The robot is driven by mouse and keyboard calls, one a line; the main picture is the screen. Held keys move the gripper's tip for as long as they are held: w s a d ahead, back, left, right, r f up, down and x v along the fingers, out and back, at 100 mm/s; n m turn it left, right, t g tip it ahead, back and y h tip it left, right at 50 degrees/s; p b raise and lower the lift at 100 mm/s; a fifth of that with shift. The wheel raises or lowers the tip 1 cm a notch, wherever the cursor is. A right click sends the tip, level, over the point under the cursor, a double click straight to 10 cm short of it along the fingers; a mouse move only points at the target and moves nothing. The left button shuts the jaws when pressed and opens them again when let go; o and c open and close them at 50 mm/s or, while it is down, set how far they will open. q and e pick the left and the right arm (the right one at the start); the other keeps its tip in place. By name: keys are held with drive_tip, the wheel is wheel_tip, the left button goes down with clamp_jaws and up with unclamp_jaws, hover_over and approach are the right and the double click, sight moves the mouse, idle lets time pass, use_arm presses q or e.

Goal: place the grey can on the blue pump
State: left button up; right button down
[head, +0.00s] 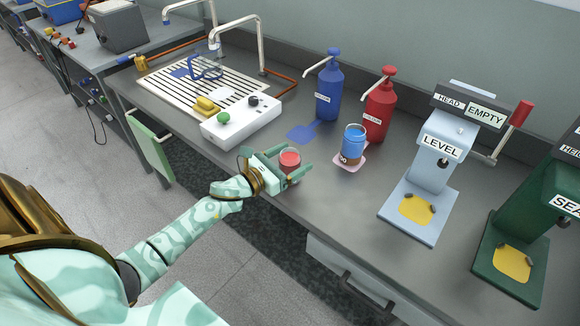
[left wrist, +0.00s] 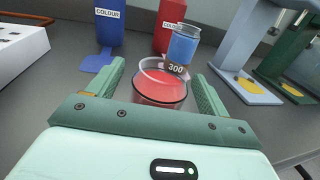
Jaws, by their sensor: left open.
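The blue pump (head: 329,88) is a blue bottle with a spout, standing at the back of the bench; its lower part shows in the left wrist view (left wrist: 97,30). A flat blue pad (head: 302,132) lies in front of it. I see no plainly grey can. A clear can with red contents (head: 289,161) stands near the bench's front edge, also in the left wrist view (left wrist: 160,88). My left gripper (head: 296,168) is open, its fingers on either side of this can. A clear can with blue contents, marked 300 (head: 354,141), stands behind it. My right gripper is out of view.
The red pump (head: 379,105) stands right of the blue one, with a pink pad (head: 349,162) in front, under the blue-filled can. A white box with buttons (head: 240,121) is at left. The LEVEL machine (head: 437,165) and green machine (head: 532,225) stand at right.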

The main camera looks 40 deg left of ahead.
use_arm(q)
drive_tip(key=c, duration=1.3)
drive_tip(key=shift+r, duration=0.1)
